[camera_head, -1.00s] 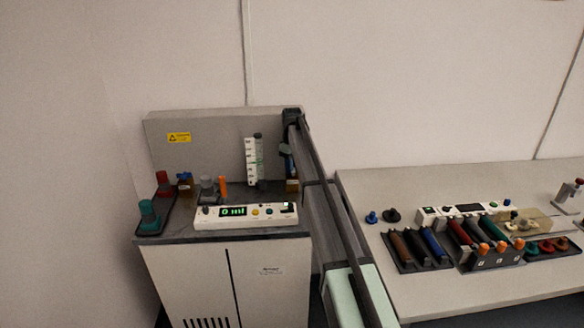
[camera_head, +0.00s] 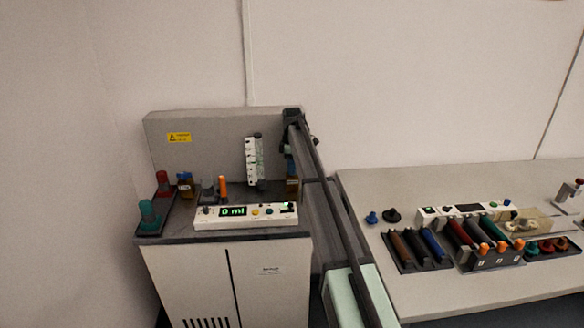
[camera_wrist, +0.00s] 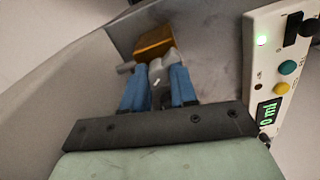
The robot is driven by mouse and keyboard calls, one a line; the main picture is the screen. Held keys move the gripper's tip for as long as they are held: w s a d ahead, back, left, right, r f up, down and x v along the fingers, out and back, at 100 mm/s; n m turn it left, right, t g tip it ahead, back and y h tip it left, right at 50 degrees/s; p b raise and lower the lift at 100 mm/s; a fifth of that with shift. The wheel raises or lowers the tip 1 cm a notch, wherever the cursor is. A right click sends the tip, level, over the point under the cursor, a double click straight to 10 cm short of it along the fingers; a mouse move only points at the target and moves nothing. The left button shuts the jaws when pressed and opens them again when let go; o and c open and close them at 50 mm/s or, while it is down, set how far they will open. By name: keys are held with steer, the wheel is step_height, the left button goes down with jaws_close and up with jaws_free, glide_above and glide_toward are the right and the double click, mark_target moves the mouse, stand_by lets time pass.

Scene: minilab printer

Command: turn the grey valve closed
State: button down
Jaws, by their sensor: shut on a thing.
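The grey valve (camera_wrist: 158,76) is a small handle in the wrist view, in front of an amber block-like part (camera_wrist: 153,42) with a short grey stub at its left. The amber part also shows in the head view (camera_head: 292,186), at the right end of the cabinet top. My gripper (camera_wrist: 157,82) has its two blue fingers on either side of the grey handle and is shut on it. In the head view my gripper (camera_head: 289,166) points down beside the amber part. My arm and fingers hide most of the valve there.
A white control panel (camera_head: 245,216) reading 0 ml lies along the cabinet's front edge, close to my gripper's right in the wrist view. A white scaled column (camera_head: 253,162) stands to the left. Bottles and a teal-topped item (camera_head: 149,213) stand farther left.

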steer(key=n, duration=0.5)
steer(key=shift+n, duration=0.3)
steer(key=n, duration=0.5)
steer(key=shift+n, duration=0.4)
steer(key=c, duration=0.9)
jaws_free()
steer(key=shift+r, duration=0.15)
step_height(320, 180, up, 14)
steer(key=shift+f, duration=0.2)
